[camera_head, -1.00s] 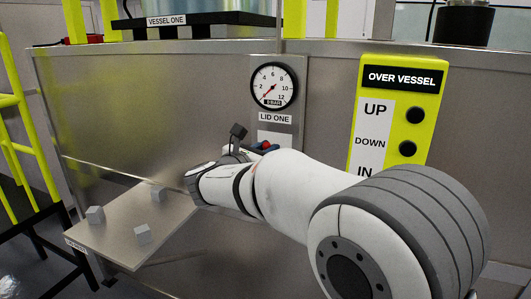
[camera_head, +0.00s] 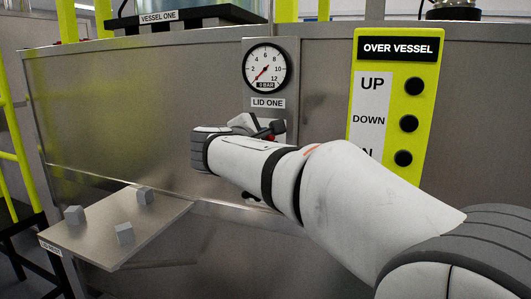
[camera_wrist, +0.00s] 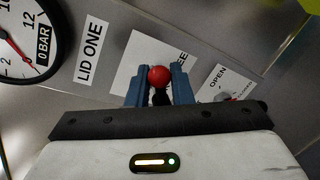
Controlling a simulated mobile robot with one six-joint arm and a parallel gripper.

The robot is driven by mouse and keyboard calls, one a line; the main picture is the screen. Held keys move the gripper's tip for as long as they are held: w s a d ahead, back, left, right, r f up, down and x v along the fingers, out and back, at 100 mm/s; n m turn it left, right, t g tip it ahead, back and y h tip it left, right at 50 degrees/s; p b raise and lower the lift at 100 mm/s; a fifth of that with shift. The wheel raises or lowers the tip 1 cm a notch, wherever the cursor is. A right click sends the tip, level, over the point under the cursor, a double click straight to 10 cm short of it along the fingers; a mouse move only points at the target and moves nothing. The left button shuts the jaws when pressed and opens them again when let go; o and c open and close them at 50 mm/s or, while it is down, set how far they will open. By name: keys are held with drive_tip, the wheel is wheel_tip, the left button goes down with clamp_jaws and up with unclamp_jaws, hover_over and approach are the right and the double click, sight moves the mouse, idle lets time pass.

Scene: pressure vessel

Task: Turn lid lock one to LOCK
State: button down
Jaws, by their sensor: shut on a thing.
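The lid lock's red ball knob (camera_wrist: 159,76) sits between the two blue fingers of my gripper (camera_wrist: 158,90) in the wrist view. My gripper is shut on it. A white label (camera_wrist: 134,62) behind the fingers is partly covered, with only the letters "EE" readable on its right. The sign LID ONE (camera_head: 267,103) is above the lock in the head view and also shows in the wrist view (camera_wrist: 90,53). In the head view my arm hides most of the lock; a little red (camera_head: 271,126) shows beside my wrist.
A gauge (camera_head: 266,67) near 0 bar is above the lock. An OPEN label (camera_wrist: 217,82) with a small grey fitting is right of the knob in the wrist view. A yellow OVER VESSEL button panel (camera_head: 396,105) stands right. A shelf (camera_head: 95,240) with small cubes is lower left.

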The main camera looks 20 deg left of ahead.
drive_tip(key=m+b, duration=0.1)
drive_tip(key=b, duration=0.1)
drive_tip(key=f+m+b, duration=0.1)
drive_tip(key=m+b, duration=0.1)
drive_tip(key=shift+d+f+y, duration=0.2)
drive_tip(key=shift+f+y, duration=0.05)
drive_tip(key=shift+y, duration=0.15)
drive_tip(key=m+b, duration=0.2)
drive_tip(key=b, duration=0.1)
drive_tip(key=shift+f+y, duration=0.15)
drive_tip(key=shift+y, duration=0.15)
drive_tip(key=c, duration=1.5)
unclamp_jaws()
drive_tip(key=shift+c, duration=0.2)
drive_tip(key=shift+s, duration=0.1)
drive_tip(key=v, duration=0.7)
drive_tip(key=shift+s+r, duration=0.2)
drive_tip(key=shift+s, duration=0.15)
